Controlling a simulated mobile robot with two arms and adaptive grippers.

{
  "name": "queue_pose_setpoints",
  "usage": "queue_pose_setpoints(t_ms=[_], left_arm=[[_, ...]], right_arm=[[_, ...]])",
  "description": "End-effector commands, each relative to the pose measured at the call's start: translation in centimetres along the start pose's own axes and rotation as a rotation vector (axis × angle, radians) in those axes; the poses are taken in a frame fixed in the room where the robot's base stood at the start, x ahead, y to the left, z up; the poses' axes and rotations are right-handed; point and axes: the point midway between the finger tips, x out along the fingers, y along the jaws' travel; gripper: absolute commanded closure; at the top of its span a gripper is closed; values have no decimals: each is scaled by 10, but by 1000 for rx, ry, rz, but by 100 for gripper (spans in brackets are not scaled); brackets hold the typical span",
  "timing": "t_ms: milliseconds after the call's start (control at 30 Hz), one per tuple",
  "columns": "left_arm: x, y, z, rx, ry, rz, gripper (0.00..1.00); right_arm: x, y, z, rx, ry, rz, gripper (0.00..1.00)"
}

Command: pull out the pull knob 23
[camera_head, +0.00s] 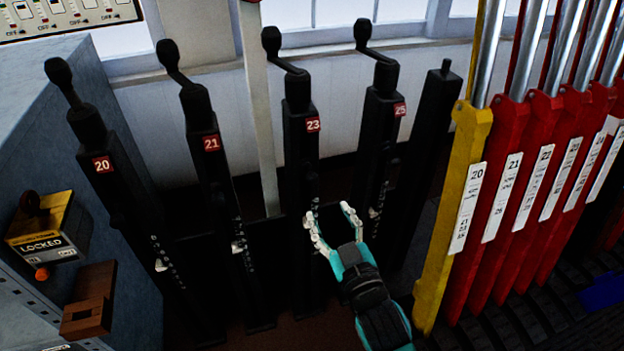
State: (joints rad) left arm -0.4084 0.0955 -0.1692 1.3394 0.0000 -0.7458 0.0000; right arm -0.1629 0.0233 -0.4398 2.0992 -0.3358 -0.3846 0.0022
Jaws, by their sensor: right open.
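A black post with the red label 23 (313,124) stands in the middle of a row of similar posts. A crank with a black knob (271,40) tops this post and leans to the left. My right gripper (329,213), teal and black with pale fingers, is in front of the lower part of post 23. Its fingers are apart with nothing between them. Its left finger overlaps the post's lower scale in the picture, and I cannot tell whether it touches. Any small pointer there is hidden or hard to separate from the finger. My left gripper is out of view.
Post 21 (211,143) and post 20 (102,164) stand to the left, post 25 (400,109) close on the right. A yellow lever (454,215) and several red levers fill the right side. A lock box marked LOCKED (40,243) is at far left.

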Motion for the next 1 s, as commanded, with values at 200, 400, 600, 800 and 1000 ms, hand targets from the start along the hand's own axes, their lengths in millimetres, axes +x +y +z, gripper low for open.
queue_pose_setpoints(t_ms=[200,400,600,800,1000], left_arm=[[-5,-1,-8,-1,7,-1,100],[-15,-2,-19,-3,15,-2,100],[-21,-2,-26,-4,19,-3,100],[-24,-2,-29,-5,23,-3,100],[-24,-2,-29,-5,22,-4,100]], right_arm=[[50,0,0,0,3,0,49],[90,0,0,0,2,0,49],[114,0,0,1,1,0,49],[121,0,0,1,0,0,49],[121,0,0,1,0,0,49]])
